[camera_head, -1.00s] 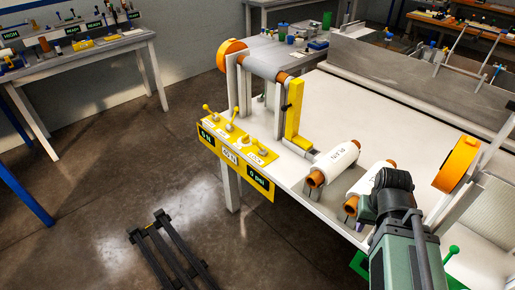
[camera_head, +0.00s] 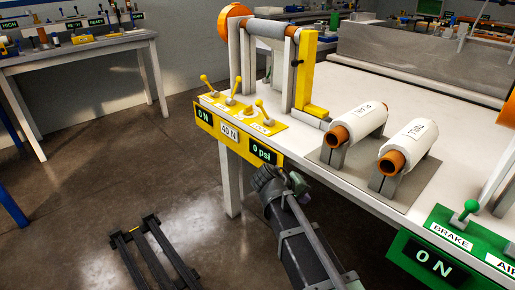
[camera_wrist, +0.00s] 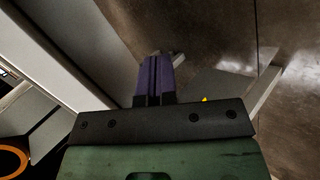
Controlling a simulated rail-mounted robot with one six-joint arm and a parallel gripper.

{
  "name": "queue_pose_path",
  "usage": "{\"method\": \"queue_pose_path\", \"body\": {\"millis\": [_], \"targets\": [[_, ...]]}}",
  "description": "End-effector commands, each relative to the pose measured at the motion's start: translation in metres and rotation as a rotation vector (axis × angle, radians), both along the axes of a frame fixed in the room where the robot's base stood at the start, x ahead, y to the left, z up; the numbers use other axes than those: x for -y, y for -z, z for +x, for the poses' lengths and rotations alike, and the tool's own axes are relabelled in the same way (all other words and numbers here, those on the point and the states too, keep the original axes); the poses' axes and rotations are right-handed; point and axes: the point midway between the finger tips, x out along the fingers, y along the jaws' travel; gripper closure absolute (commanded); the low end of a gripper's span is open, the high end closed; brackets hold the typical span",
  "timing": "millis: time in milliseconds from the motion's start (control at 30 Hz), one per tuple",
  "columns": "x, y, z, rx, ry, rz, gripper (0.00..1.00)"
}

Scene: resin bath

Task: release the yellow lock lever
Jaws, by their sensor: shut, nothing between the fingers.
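In the head view a yellow control panel (camera_head: 230,132) is fixed to the bench's left front edge. Several yellow levers with round knobs stand on it, including a left lever (camera_head: 208,86) and a right lever (camera_head: 263,110). A yellow upright bar (camera_head: 305,75) with a small black part stands behind them beside the roller; I cannot tell which yellow part is the lock lever. My arm's end is just below the panel's right end; its fingers are not clear there. In the wrist view my gripper (camera_wrist: 156,60) is shut and empty, its purple fingers together.
Two white rolls, one left (camera_head: 357,124) and one right (camera_head: 407,146), rest on a grey stand on the bench. A green panel (camera_head: 440,250) with a brake lever is at lower right. Open floor lies left of the bench; a dark floor frame (camera_head: 150,255) is there.

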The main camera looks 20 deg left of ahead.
Motion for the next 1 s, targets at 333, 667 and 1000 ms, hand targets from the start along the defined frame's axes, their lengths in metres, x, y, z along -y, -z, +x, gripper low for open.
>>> {"method": "queue_pose_path", "body": {"millis": [333,667,1000], "targets": [[-0.211,-0.034,0.072,0.725,-0.375,-0.691,1.0],[-0.24,-0.083,0.072,0.921,-0.457,-0.9,1.0],[-0.237,-0.089,0.079,0.918,-0.455,-0.899,1.0]]}}
